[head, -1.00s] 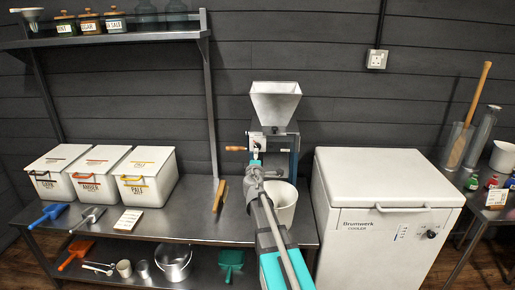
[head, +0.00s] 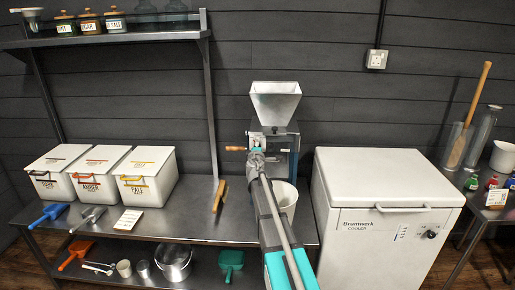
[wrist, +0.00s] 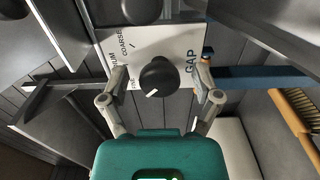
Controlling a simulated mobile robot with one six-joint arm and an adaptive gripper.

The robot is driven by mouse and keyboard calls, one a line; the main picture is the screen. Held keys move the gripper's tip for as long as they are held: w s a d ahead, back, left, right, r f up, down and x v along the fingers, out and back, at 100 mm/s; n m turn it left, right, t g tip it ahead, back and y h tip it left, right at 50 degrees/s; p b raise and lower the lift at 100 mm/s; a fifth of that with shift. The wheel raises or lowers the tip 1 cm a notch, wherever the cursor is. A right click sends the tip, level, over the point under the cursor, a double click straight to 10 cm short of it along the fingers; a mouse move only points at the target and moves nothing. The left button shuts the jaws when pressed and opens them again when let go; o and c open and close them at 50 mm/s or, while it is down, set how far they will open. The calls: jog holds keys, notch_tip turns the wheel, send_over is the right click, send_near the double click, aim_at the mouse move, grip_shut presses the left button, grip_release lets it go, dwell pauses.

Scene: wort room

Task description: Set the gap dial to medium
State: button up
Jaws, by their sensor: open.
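The gap dial (wrist: 158,77) is a round black knob on a white plate (wrist: 178,47) marked GAP, in the wrist view. Its white pointer line points to the lower left of the picture, toward the FINE end of the scale. COARSE reads clearly at upper left; the medium label is partly covered by a finger. My gripper (wrist: 162,84) is open, with one finger on either side of the dial; I cannot tell whether they touch it. In the head view my gripper (head: 256,158) is at the front of the grain mill (head: 275,101) and hides the dial.
Another black knob (wrist: 140,10) is close above the dial in the wrist view. A wooden crank handle (head: 236,149) sticks out left of the mill. A white bucket (head: 287,198) stands below it. A brush (head: 220,194) lies on the bench to the left.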

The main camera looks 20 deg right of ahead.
jog(key=shift+c, duration=0.2)
grip_shut()
jog(key=shift+m, duration=0.3)
jog(key=m, duration=0.4)
jog(key=shift+m, duration=2.2)
